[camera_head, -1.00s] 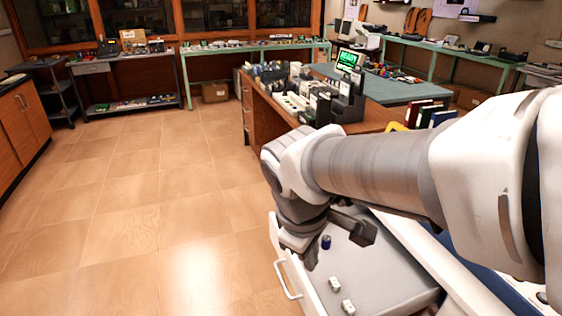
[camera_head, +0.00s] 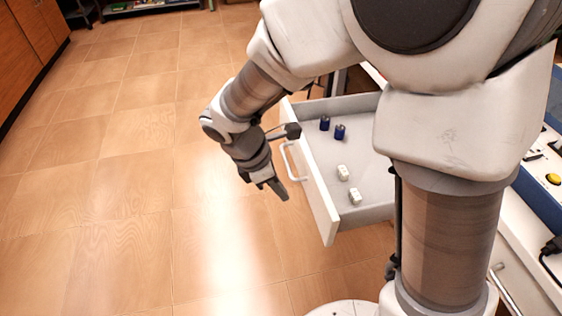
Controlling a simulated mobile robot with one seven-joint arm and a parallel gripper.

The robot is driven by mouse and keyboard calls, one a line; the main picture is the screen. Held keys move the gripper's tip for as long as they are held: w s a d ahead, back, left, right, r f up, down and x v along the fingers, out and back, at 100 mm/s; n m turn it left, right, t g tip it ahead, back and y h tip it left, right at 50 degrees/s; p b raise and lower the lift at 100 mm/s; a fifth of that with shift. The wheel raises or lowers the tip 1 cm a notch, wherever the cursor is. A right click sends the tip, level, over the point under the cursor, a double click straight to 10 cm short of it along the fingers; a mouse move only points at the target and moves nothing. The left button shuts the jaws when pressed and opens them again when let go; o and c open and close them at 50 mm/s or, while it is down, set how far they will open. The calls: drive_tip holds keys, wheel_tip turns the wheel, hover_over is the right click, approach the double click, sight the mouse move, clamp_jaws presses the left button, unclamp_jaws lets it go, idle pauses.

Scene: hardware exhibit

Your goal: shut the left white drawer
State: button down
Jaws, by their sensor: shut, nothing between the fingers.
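The white drawer (camera_head: 318,205) stands open in the camera_head view, pulled out to the left from the white bench. Its front panel carries a white bar handle (camera_head: 290,162). Inside lie two dark blue cylinders (camera_head: 339,132) and two small white blocks (camera_head: 343,173). My gripper (camera_head: 280,190) is shut and empty. It points down just outside the front panel, left of the handle and close to it. I cannot tell whether it touches the handle. My arm hides the drawer's right part and much of the bench.
The tiled floor (camera_head: 110,200) left of the drawer is clear. A wooden cabinet (camera_head: 25,50) stands at the far left. A blue device (camera_head: 545,180) with a yellow button sits on the bench at right. Another bar handle (camera_head: 506,290) shows below the bench top.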

sight(315, 206)
drive_tip(key=w+d+f+b, duration=0.1)
drive_tip(key=d+f+b, duration=0.2)
drive_tip(key=d+f, duration=0.2)
drive_tip(key=shift+w+d, duration=0.3)
drive_tip(key=shift+d, duration=0.15)
drive_tip(key=shift+d+f, duration=0.1)
drive_tip(key=shift+d, duration=0.05)
drive_tip(key=shift+w+d, duration=0.1)
drive_tip(key=shift+d, duration=0.15)
drive_tip(key=w+d+p, duration=0.3)
drive_tip(key=d+p, duration=0.1)
drive_tip(key=d, duration=0.6)
drive_tip(key=w+d+p, duration=0.3)
drive_tip(key=d+p, duration=0.1)
drive_tip(key=d, duration=0.7)
drive_tip(key=w+d+p, duration=0.3)
drive_tip(key=d+p, duration=0.1)
drive_tip(key=d, duration=0.7)
drive_tip(key=shift+w+d, duration=0.1)
drive_tip(key=shift+w, duration=0.1)
drive_tip(key=shift+d, duration=0.1)
